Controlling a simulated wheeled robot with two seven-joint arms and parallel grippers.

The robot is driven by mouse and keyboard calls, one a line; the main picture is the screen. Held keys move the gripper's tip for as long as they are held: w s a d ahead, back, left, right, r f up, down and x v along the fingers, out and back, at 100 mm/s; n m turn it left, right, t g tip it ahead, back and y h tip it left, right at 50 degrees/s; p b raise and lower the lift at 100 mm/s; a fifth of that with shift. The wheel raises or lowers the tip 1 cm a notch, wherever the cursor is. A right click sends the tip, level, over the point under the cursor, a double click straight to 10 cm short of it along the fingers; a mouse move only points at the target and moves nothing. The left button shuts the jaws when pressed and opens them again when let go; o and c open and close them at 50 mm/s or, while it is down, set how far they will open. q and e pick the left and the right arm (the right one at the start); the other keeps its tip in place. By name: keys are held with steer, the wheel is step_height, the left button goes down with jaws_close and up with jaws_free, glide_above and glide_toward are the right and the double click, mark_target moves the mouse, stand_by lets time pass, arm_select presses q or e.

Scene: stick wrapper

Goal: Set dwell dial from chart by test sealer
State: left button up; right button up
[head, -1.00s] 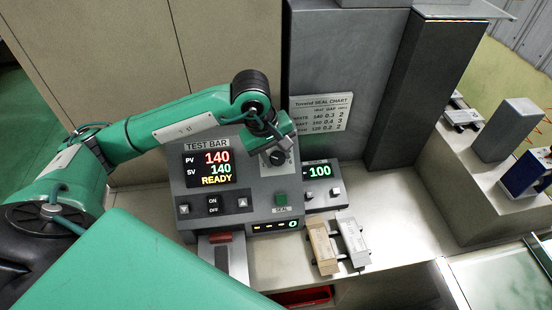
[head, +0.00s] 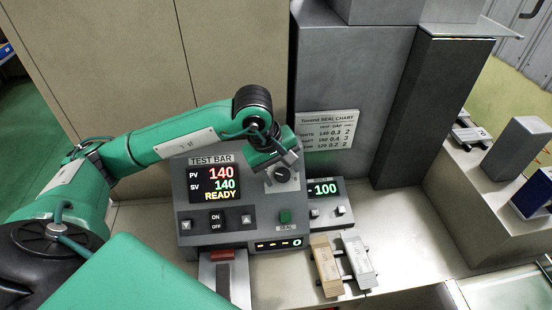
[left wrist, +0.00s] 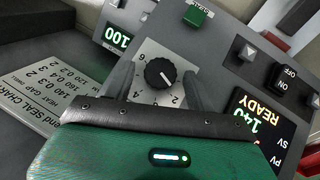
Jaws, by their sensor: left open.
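The test sealer (head: 200,238), marked TEST BAR, shows 140, 140 and READY. Its dwell dial (head: 282,174) is partly covered by my left gripper (head: 285,160) in the head view. In the left wrist view the dial (left wrist: 160,73) is a round black knob on a light numbered plate. The left gripper (left wrist: 156,85) is open, one finger on each side of the knob, with gaps visible. Contact cannot be told. The knob's white mark is small. The seal chart (head: 327,130) is on the grey wall behind, with rows reading 140 0.3 2, 160 0.4 3 and 120 0.2 2. My right gripper is not seen.
A small display unit (head: 325,190) reading 100 sits right of the sealer. A green SEAL button (head: 285,217) is below the dial. The bench (head: 420,235) is clear to the right.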

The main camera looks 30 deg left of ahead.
arm_select(q)
steer(key=b+v, duration=0.3)
steer(key=v, duration=1)
steer(key=shift+r, duration=0.3)
